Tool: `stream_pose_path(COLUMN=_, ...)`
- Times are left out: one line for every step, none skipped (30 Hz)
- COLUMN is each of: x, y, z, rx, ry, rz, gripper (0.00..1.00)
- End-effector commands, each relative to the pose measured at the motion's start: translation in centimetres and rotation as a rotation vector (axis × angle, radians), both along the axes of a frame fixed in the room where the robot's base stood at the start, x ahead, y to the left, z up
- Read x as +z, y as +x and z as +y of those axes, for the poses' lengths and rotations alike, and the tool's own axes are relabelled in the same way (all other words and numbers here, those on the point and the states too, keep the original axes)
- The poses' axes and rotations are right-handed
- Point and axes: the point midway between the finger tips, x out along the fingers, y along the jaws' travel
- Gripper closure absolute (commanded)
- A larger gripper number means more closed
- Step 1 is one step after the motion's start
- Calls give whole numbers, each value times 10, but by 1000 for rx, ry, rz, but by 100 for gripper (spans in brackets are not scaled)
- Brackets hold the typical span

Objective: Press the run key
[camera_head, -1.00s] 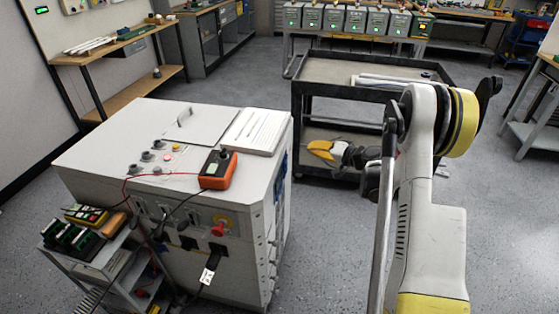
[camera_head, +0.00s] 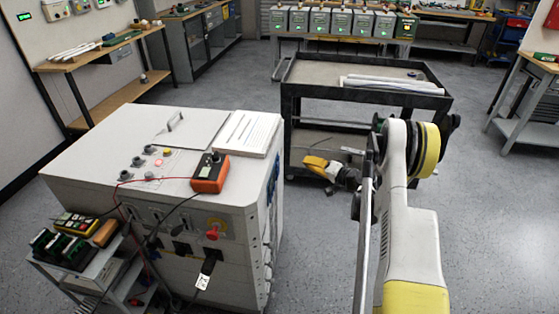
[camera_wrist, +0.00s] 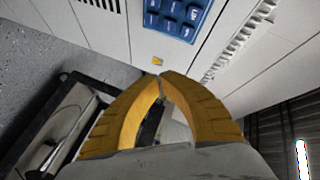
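A blue keypad with white markings (camera_wrist: 175,14) is on a white panel at the top of the wrist view. In the head view, a blue panel (camera_head: 272,180) shows edge-on on the right side of the white cabinet (camera_head: 100,165). I cannot tell which key is the run key. My gripper (camera_wrist: 162,76) has yellow fingers with their tips together and nothing between them. It points toward the white panel, below the keypad in the picture and apart from it. In the head view my gripper (camera_head: 308,163) is right of the cabinet, in front of the cart.
A small yellow mark (camera_wrist: 157,61) is on the panel just beyond the fingertips. An orange meter (camera_head: 210,173) with leads lies on the cabinet. A dark cart (camera_head: 290,105) stands behind my arm. Grey floor is open at the right.

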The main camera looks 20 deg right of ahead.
Motion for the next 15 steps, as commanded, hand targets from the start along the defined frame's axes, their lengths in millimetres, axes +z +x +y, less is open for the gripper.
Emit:
stream_pose_path(x=0, y=4, z=7, rx=4, ry=0, rz=0, gripper=100)
stream_pose_path(x=0, y=6, z=11, rx=5, ry=0, rz=0, gripper=100)
stream_pose_path(x=0, y=9, z=15, rx=4, ry=0, rz=0, gripper=100)
stream_pose_path(x=0, y=12, z=19, rx=3, ry=-1, rz=0, gripper=100)
stream_pose_path(x=0, y=14, z=23, rx=5, ry=-1, rz=0, gripper=100)
stream_pose_path(x=0, y=18, z=28, rx=5, ry=-1, rz=0, gripper=100)
stream_pose_path(x=0, y=20, z=31, rx=4, ry=0, rz=0, gripper=100)
stream_pose_path(x=0, y=22, z=35, rx=3, ry=-1, rz=0, gripper=100)
stream_pose_path(x=0, y=25, z=39, rx=5, ry=0, rz=0, gripper=100)
stream_pose_path(x=0, y=27, z=43, rx=5, ry=0, rz=0, gripper=100)
stream_pose_path(x=0, y=29, z=45, rx=4, ry=1, rz=0, gripper=100)
stream_pose_path(x=0, y=32, z=48, rx=2, ry=0, rz=0, gripper=100)
stream_pose_path(x=0, y=34, z=51, rx=2, ry=0, rz=0, gripper=100)
stream_pose_path(x=0, y=35, z=53, rx=4, ry=1, rz=0, gripper=100)
stream_pose_path(x=0, y=37, z=56, rx=4, ry=1, rz=0, gripper=100)
